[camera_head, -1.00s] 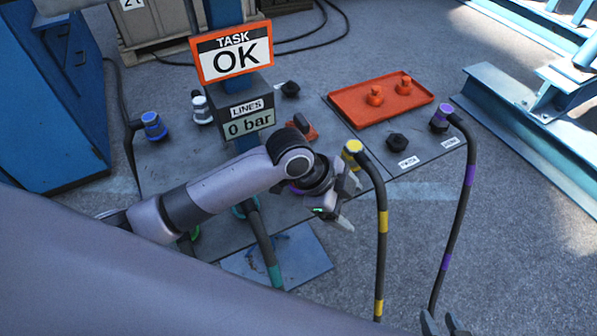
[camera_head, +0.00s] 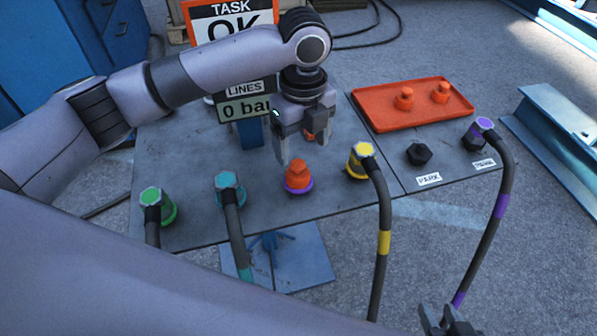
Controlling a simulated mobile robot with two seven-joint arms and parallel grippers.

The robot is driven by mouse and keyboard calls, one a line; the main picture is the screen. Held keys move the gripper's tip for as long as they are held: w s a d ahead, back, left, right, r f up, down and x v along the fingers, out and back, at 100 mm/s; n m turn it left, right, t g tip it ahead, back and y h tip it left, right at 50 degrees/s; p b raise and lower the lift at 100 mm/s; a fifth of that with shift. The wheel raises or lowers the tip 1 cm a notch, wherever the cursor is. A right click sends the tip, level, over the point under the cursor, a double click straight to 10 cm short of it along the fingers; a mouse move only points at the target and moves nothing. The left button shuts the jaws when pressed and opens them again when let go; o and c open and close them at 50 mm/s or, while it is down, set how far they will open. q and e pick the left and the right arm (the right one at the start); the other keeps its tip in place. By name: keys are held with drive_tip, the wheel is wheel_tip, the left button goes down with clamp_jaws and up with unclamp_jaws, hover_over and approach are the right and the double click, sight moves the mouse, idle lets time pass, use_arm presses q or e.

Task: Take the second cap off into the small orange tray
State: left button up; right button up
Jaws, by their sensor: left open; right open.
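An orange cap (camera_head: 298,178) sits upright on a port with a purple ring, in the front row of the grey panel. My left gripper (camera_head: 302,154) points down just above and behind this cap in the picture, open; I cannot tell the exact gap. The orange tray (camera_head: 422,114) lies flat on the panel's right part. Two orange caps, one at the left (camera_head: 404,99) and one at the right (camera_head: 440,93), stand in it. My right gripper (camera_head: 447,322) is at the bottom edge, open and empty, partly cut off.
Green (camera_head: 152,197), teal (camera_head: 228,182) and yellow (camera_head: 362,156) hose connectors flank the cap along the front row. A purple connector (camera_head: 483,127) with its hose is at the right. A black plug (camera_head: 419,154) stands by the PARK label. The sign post is behind my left arm.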

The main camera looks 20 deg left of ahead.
sight(298, 164)
use_arm(q)
drive_tip(key=f, duration=0.2)
drive_tip(key=f+b, duration=0.1)
drive_tip(key=f, duration=0.3)
drive_tip(key=shift+a+f+b, duration=0.2)
drive_tip(key=shift+a+b, duration=0.2)
drive_tip(key=shift+f, duration=0.15)
drive_tip(key=c, duration=1.1)
use_arm(e)
drive_tip(key=shift+w+a+f, duration=0.2)
drive_tip(key=shift+a+f, duration=0.2)
drive_tip(key=shift+f, duration=0.05)
